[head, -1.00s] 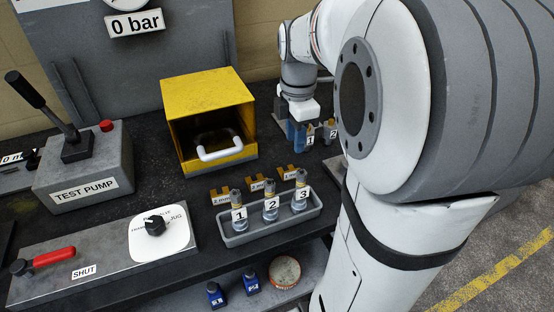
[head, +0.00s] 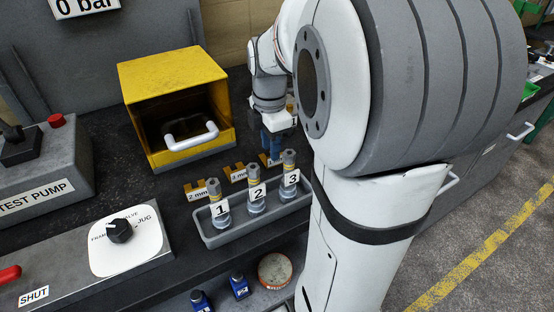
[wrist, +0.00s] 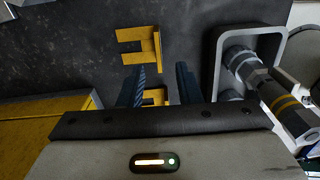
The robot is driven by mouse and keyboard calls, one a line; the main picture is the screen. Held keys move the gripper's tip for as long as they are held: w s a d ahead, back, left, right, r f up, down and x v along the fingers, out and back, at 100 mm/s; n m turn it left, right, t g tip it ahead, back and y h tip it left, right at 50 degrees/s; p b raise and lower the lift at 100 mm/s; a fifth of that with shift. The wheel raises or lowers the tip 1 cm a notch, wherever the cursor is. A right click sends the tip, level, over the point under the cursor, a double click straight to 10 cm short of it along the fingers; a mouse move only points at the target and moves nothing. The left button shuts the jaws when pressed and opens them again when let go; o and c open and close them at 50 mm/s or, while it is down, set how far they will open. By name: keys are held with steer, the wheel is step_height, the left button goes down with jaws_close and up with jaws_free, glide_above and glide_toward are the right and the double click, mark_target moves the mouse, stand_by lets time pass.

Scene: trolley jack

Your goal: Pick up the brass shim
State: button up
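Brass shims shaped like small forked plates lie in a row behind the grey tray. The left one (head: 195,191) carries a "2 mm" label, and the middle one (head: 236,174) is beside it. The right-hand shim (head: 265,159) is partly hidden by my gripper (head: 273,150). In the wrist view my gripper (wrist: 160,82) has its two blue fingers apart. One shim (wrist: 155,96) shows between the fingers, partly hidden by the gripper body, with a gap at the right finger. Another shim (wrist: 140,45) lies clear beyond the fingertips.
The grey tray (head: 215,240) holds three upright numbered fittings, close in front of the shims. A yellow box (head: 172,75) with a white handle stands to the left. A grey panel with a dial (head: 120,231) is at front left. Dark bench surface lies between box and shims.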

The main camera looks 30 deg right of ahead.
step_height(320, 180, down, 4)
steer(key=shift+f, duration=0.1)
steer(key=shift+c, duration=0.3)
jaws_close()
steer(key=shift+w, duration=0.1)
